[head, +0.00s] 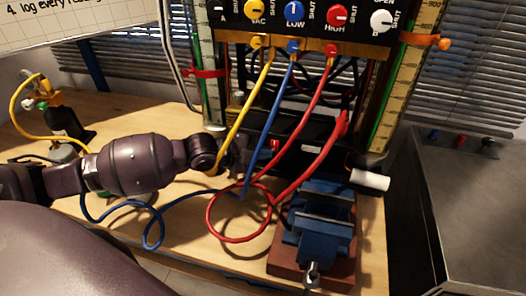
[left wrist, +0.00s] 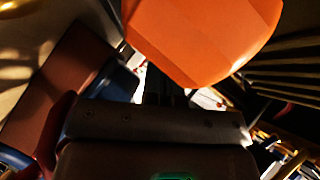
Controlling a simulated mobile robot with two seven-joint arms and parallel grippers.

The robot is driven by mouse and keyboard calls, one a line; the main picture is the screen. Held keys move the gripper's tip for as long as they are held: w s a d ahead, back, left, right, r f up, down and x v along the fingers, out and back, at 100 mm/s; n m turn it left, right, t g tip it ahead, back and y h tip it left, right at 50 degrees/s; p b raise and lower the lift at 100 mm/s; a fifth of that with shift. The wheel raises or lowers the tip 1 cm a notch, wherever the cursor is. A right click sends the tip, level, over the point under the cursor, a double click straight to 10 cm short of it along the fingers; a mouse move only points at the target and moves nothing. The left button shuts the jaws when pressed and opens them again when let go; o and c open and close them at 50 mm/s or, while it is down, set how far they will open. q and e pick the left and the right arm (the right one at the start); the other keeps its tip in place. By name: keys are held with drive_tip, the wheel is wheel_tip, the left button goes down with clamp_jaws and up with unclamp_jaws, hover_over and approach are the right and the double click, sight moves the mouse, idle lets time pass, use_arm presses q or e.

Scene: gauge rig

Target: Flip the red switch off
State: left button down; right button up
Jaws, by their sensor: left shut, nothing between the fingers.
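The red switch (head: 275,145) is a small red patch on the front of a black box (head: 310,150) under the gauge panel in the head view. My left gripper (head: 240,155) comes in from the left and is just left of the switch, behind the yellow hose. Its fingers are dark and partly hidden there; it is shut and empty. I cannot tell whether it touches the switch or which way the switch is set. In the left wrist view, a large orange faceted shape (left wrist: 205,35) fills the top; I cannot tell what it is. My right gripper is not in view.
Yellow (head: 257,95), blue (head: 268,125) and red (head: 310,108) hoses hang from the manifold around my left gripper. A blue vise (head: 322,225) on a red-brown base stands at the front right.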

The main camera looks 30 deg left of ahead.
use_arm(q)
drive_tip(key=shift+f, duration=0.35)
drive_tip(key=shift+w+a+f+m+t+p, duration=0.15)
drive_tip(key=shift+f+m+t+p, duration=0.1)
drive_tip(key=shift+m+t+p, duration=0.3)
drive_tip(key=shift+f, duration=0.2)
